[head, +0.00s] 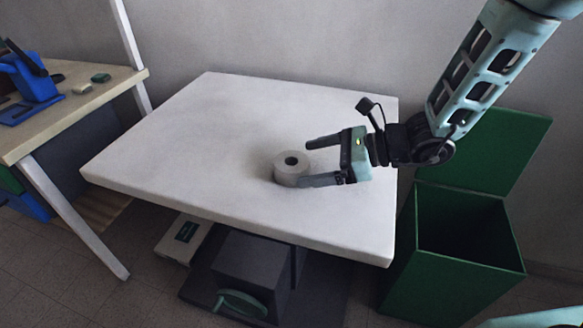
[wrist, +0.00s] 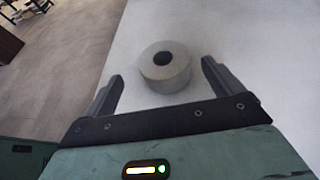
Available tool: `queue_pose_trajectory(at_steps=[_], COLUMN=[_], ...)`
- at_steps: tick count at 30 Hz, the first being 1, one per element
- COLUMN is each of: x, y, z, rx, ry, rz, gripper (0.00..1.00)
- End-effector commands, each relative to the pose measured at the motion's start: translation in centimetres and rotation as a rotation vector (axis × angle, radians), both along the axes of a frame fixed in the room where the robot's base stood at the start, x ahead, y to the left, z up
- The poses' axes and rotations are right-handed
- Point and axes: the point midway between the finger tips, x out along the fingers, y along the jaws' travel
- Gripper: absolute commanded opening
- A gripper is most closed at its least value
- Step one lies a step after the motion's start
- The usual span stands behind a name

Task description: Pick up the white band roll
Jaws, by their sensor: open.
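The white band roll (head: 290,172) lies flat on the white table (head: 200,140), its dark centre hole facing up. My gripper (head: 304,162) is at the roll's right side in the head view, low over the table top. Its two fingers are apart, and the near fingertip overlaps the roll's lower right edge. In the wrist view the roll (wrist: 165,72) sits ahead of and between the two open fingertips (wrist: 164,75), with nothing held. I cannot tell whether a finger touches the roll.
An open green bin (head: 455,250) stands right of the table. A wooden bench (head: 75,95) with a blue tool (head: 30,85) stands at the left. A dark box (head: 250,275) and a pale scale-like device (head: 183,240) are below the table. The rest of the table top is clear.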

Motion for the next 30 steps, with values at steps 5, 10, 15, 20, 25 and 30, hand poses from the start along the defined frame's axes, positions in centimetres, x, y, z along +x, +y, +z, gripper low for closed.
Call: queue_pose_trajectory(at_steps=[5,10,15,20,25,30], x=[0.6,1.3,1.5,1.5,1.5,1.5], y=[1.7,3.7,4.4,4.4,4.4,4.4], z=[-1.0,-2.0,-2.3,-2.3,-2.3,-2.3], rx=[-0.001,-0.001,-0.001,0.0,0.0,0.0], ry=[0.001,0.001,0.0,0.0,0.0,0.0], rz=[0.004,0.002,0.0,0.0,0.0,0.0], gripper=[0.92,0.92,0.92,0.92,0.5,0.43])
